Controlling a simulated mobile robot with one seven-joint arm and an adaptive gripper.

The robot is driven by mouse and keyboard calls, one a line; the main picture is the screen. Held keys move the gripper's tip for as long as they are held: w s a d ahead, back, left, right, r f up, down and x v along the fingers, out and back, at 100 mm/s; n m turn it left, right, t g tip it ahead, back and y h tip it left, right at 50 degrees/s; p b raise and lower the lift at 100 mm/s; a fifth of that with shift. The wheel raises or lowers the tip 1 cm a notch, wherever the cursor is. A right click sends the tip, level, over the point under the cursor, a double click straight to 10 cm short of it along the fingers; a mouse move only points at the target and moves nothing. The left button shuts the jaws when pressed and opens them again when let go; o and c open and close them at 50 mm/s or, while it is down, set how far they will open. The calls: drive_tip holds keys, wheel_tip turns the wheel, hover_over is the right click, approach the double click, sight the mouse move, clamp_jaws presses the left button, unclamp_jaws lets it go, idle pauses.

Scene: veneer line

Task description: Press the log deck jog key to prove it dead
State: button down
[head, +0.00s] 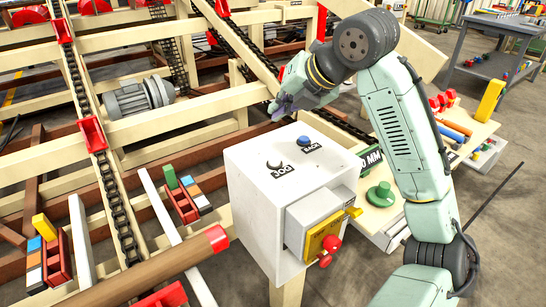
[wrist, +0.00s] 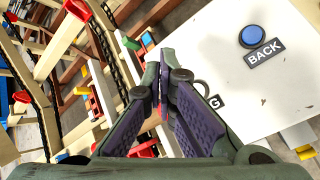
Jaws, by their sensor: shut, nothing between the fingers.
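A white control box (head: 245,170) has two keys on its top. My gripper (head: 277,109) is shut and empty, above and beyond the box's far edge. In the wrist view the shut fingers (wrist: 160,82) cover most of the jog key, leaving the label's last letter and a small dark curve visible. I see no contact with either key.
A yellow switch plate with a red knob (head: 326,247) is on the box's front. A log deck with chains (head: 113,200) and a grey motor (head: 140,97) lies left. A bench with a green knob (head: 380,194) stands right, behind my arm.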

sight(278, 159)
drive_tip(key=shift+f, duration=0.1)
wheel_tip(278, 159, down, 9)
drive_tip(key=b, duration=0.7)
drive_tip(key=shift+r, duration=0.2)
drive_tip(key=shift+f, duration=0.15)
idle(1.0)
drive_tip(key=shift+f, duration=0.3)
drive_tip(key=shift+f+b, duration=0.4)
drive_tip(key=shift+b, duration=0.15)
idle(0.4)
idle(0.4)
drive_tip(key=shift+r+p, duration=0.75)
drive_tip(key=shift+r, duration=0.1)
drive_tip(key=shift+r, duration=0.1)
